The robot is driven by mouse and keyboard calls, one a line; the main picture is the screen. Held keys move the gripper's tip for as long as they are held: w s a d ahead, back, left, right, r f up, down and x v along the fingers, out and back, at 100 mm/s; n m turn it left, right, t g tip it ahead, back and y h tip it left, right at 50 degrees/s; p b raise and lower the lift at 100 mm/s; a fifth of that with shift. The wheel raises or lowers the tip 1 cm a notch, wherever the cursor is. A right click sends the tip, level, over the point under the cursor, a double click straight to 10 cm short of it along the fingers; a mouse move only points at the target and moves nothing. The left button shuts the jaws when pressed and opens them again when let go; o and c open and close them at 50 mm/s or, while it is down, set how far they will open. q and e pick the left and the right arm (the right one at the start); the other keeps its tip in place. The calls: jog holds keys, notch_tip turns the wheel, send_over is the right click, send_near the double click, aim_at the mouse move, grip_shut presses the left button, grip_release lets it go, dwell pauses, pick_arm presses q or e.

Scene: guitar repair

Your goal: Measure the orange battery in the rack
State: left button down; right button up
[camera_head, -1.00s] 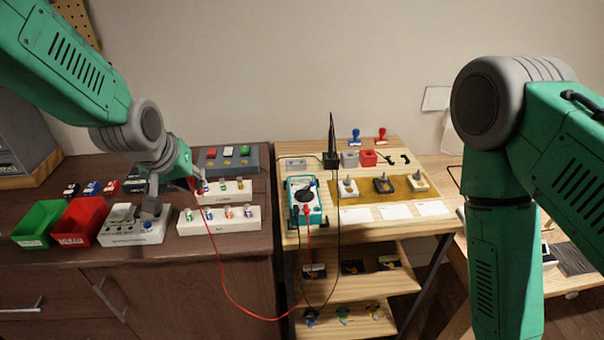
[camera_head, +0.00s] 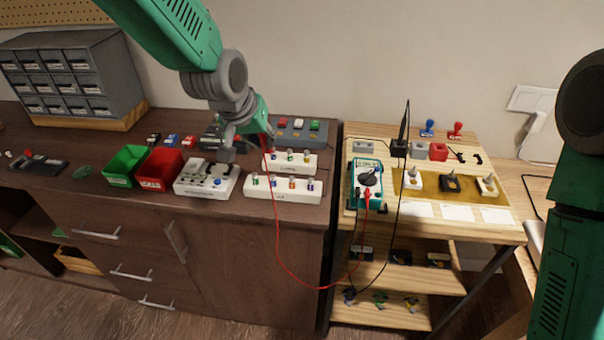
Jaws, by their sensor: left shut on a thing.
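A white rack (camera_head: 254,192) with several small batteries stands on the dark cabinet top; one looks orange (camera_head: 292,184). A second white rack (camera_head: 305,171) is behind it. My left gripper (camera_head: 228,153) is over the back right of a white box with buttons (camera_head: 206,189), left of the racks. It is shut; a red lead (camera_head: 281,240) runs to it, so it seems to hold the red probe, whose tip I cannot make out. The teal multimeter (camera_head: 356,192) stands on the wooden bench. A black probe (camera_head: 404,125) stands upright behind it. My right gripper is out of view.
The red bin (camera_head: 158,168) and green bin (camera_head: 126,165) sit left of the white box. A grey drawer unit (camera_head: 85,72) is at back left. The red lead hangs in front of the cabinet. My right arm fills the right edge.

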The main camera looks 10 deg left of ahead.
pick_arm(q)
jog(key=shift+d, duration=0.1)
jog(key=shift+w+d+f+g, duration=0.25)
jog(key=shift+d+f+g, duration=0.15)
jog(key=shift+d+f, duration=0.35)
jog(key=shift+w+d+f+g, duration=0.2)
jog(key=shift+d+f+g, duration=0.2)
jog(key=shift+d+f, duration=0.35)
jog(key=shift+w+d+f+g, duration=0.25)
jog(key=shift+d+f+g, duration=0.15)
jog(key=shift+d+f, duration=0.35)
jog(key=shift+a+f, duration=0.1)
jog(key=shift+p, duration=0.6)
jog(key=shift+f, duration=0.5)
dwell(0.7)
jog(key=shift+s, duration=0.1)
dwell(2.3)
jog(key=shift+r, duration=0.1)
dwell(0.5)
